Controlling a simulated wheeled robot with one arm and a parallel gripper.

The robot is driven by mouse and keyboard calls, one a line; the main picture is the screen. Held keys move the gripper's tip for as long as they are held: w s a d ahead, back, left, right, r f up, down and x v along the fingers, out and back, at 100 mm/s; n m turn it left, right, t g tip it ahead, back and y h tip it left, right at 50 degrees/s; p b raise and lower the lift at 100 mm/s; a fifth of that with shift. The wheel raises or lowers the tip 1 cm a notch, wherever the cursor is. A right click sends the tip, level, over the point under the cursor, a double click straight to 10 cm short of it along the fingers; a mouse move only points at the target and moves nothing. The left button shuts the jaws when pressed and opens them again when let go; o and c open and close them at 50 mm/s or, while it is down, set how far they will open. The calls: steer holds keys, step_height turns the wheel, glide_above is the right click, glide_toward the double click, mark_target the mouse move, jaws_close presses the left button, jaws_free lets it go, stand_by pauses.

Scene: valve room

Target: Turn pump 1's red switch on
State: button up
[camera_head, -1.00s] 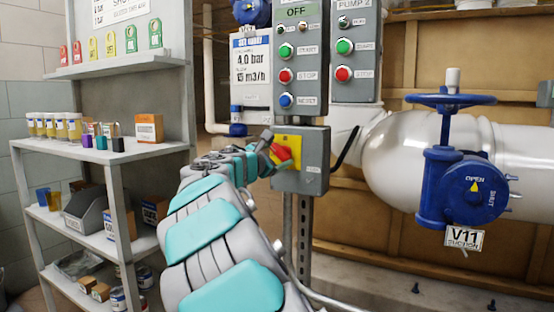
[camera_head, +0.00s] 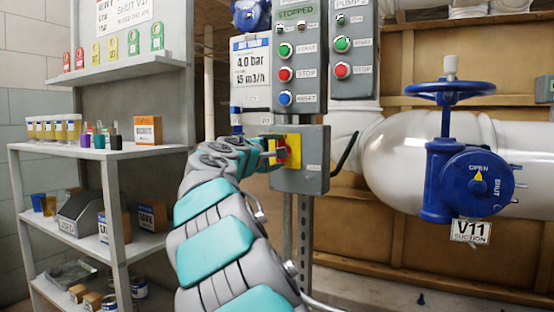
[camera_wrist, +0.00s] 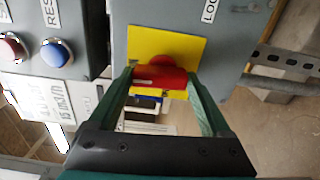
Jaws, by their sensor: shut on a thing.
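The red switch (camera_wrist: 160,72) sits on a yellow plate (camera_wrist: 172,44) on the front of a grey box; in the head view the plate (camera_head: 294,146) shows below the pump 1 panel (camera_head: 298,60). My gripper (camera_wrist: 160,78) is shut on the red switch, one finger at each end of its handle in the wrist view. In the head view my gripper (camera_head: 273,152) reaches the plate from the left and hides part of the switch. The pump 1 panel's display (camera_head: 296,13) reads STOPPED.
A pump 2 panel (camera_head: 354,48) stands to the right. A large white pipe (camera_head: 400,160) and a blue valve tagged V11 (camera_head: 470,185) are further right. A grey shelf (camera_head: 115,152) with boxes and jars stands left. A dark lever (camera_head: 347,150) juts from the box's right side.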

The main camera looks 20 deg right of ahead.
steer(key=shift+d+f+m, duration=0.1)
steer(key=shift+m, duration=0.4)
steer(key=o, duration=1.2)
steer(key=shift+c, duration=0.2)
steer(key=v, duration=0.8)
